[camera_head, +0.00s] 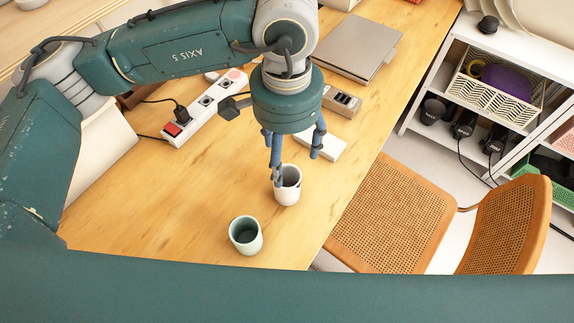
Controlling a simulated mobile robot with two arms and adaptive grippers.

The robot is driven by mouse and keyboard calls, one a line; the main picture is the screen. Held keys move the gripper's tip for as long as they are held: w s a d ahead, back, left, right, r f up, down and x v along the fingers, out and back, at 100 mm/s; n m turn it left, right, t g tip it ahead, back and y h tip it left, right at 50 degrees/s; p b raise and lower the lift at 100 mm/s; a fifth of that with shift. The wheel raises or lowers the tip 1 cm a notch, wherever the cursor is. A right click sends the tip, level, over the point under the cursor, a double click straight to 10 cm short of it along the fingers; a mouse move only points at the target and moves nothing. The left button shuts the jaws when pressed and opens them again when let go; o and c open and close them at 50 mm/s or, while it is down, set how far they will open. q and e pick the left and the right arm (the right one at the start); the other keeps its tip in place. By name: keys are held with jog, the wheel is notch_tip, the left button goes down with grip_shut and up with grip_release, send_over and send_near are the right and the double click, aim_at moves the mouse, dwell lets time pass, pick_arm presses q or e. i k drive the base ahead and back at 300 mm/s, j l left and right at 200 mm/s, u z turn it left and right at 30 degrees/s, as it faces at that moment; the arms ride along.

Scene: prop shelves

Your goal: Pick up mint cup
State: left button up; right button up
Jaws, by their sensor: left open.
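The mint cup (245,235) stands upright on the wooden table (190,215), close to its near edge. It looks empty inside. A white cup (288,190) stands a little beyond it and to its right. My left gripper (297,164) points down from the arm that comes in from the left. It is open, with nothing seen between its fingers. One fingertip overlaps the rim of the white cup in the picture; I cannot tell whether they touch. The mint cup is apart from the gripper, to its lower left. My right gripper is not in view.
A cane chair (392,212) stands right of the table. A white shelf (500,75) holds baskets.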

aim_at(245, 232)
jog(key=k+l, duration=0.2)
jog(key=k, duration=0.3)
jog(key=k+l, duration=0.2)
jog(key=k, duration=0.25)
jog(key=k+l, duration=0.2)
jog(key=k, duration=0.3)
jog(key=k+l, duration=0.15)
jog(key=k, duration=0.35)
